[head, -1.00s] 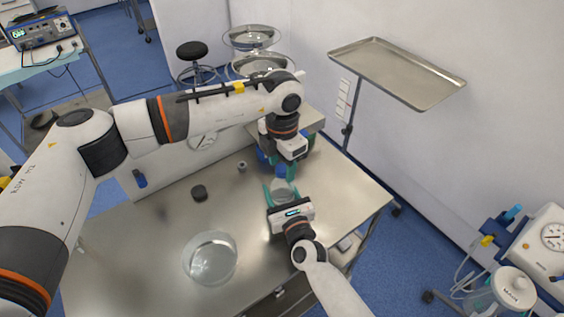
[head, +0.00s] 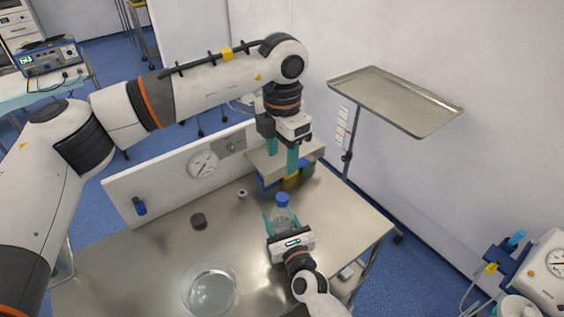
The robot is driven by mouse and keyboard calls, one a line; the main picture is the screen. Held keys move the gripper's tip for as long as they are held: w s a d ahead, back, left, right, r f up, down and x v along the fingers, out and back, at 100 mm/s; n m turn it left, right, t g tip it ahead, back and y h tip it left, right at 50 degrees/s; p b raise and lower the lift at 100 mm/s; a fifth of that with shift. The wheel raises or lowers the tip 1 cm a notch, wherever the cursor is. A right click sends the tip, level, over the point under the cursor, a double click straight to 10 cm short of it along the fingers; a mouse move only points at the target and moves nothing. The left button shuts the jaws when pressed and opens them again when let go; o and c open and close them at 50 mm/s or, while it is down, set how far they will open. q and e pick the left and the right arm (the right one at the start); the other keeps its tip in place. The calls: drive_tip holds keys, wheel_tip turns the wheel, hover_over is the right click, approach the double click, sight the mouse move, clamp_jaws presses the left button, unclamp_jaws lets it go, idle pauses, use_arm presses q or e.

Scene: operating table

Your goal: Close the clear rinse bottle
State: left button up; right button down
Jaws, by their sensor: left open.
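The clear rinse bottle (head: 283,216) stands upright near the right side of the steel table. A blue cap (head: 282,199) sits on its top; how tightly it is on cannot be told. My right gripper (head: 282,220) has its teal fingers on both sides of the bottle's body and appears shut on it. My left gripper (head: 283,157) is above and behind the bottle, pointing down. Its teal fingers are apart with nothing between them, clear of the cap.
The steel table (head: 155,265) has free room at its left. A glass bowl (head: 210,290), a dark round lid-like piece (head: 198,221) and a small grey piece (head: 242,194) stand on it. A raised shelf with blue and yellow items (head: 291,181) is behind the bottle. A tray stand (head: 395,100) is at right.

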drive_tip(key=shift+c, duration=2.3)
unclamp_jaws()
drive_tip(key=b+v, duration=0.1)
drive_tip(key=v, duration=0.9)
drive_tip(key=shift+s+d+f+b, duration=0.1)
drive_tip(key=shift+s+d+b, duration=0.05)
drive_tip(key=shift+s+b, duration=0.2)
drive_tip(key=shift+s+d, duration=0.2)
drive_tip(key=shift+s, duration=0.45)
